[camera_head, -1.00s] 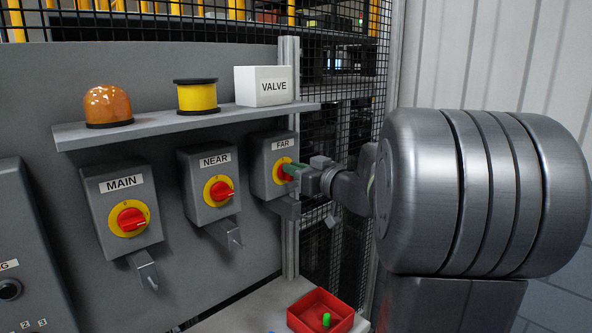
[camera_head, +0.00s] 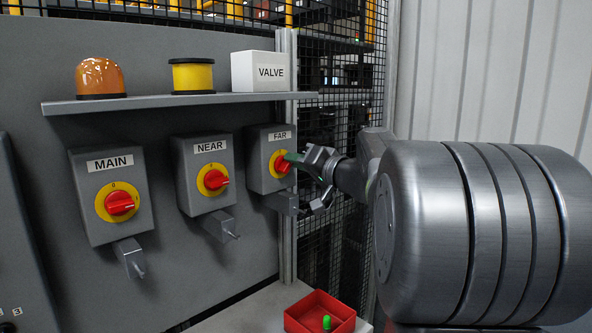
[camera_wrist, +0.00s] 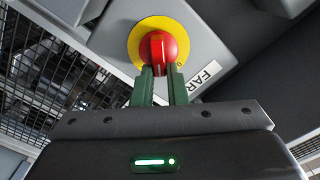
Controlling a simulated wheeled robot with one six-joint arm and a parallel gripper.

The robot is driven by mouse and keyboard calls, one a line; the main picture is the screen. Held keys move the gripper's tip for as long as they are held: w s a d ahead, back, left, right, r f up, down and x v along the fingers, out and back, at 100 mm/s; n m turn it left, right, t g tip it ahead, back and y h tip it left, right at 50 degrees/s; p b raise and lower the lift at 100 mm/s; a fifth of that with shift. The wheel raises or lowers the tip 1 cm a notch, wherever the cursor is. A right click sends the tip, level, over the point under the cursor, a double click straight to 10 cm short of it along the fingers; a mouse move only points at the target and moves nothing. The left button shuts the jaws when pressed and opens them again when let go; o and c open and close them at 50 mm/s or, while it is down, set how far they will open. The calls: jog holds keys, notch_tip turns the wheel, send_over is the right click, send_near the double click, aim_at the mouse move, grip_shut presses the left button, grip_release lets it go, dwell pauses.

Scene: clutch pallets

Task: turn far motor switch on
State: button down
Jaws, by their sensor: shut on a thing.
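The far motor switch is a grey box (camera_head: 262,176) labelled FAR, with a red rotary handle (camera_head: 282,167) on a yellow disc. It hangs rightmost in the row of switches. In the wrist view the red handle (camera_wrist: 157,48) stands on the yellow disc (camera_wrist: 138,32), its tip between the green fingers. My gripper (camera_wrist: 160,76) is shut on the red handle. In the head view my gripper (camera_head: 296,160) reaches the switch from the right, and its fingers partly cover the handle.
The NEAR switch (camera_head: 198,165) and MAIN switch (camera_head: 98,180) stand to the left. A shelf (camera_head: 150,103) above carries an orange lamp (camera_head: 100,77), a yellow spool-like item (camera_head: 193,74) and a VALVE box (camera_head: 256,65). Hasps stick out below the switches. A red tray (camera_head: 341,311) sits lower right.

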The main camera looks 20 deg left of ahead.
jog(key=shift+w+d+f+m+b, duration=0.1)
jog(key=shift+f+m, duration=0.1)
jog(key=shift+m, duration=1.3)
jog(key=shift+w+a+f+m+b, duration=0.1)
jog(key=shift+f+m, duration=0.15)
jog(key=shift+m, duration=1.25)
jog(key=shift+w+d+f+m+b, duration=0.1)
jog(key=shift+f+m, duration=0.1)
jog(key=shift+m, duration=1.3)
jog(key=c, duration=1.5)
grip_release()
jog(key=shift+o, duration=0.3)
jog(key=shift+d, duration=0.1)
jog(key=b+v, duration=0.2)
jog(key=v, duration=1.1)
jog(key=shift+s+d, duration=0.15)
jog(key=shift+d, duration=0.15)
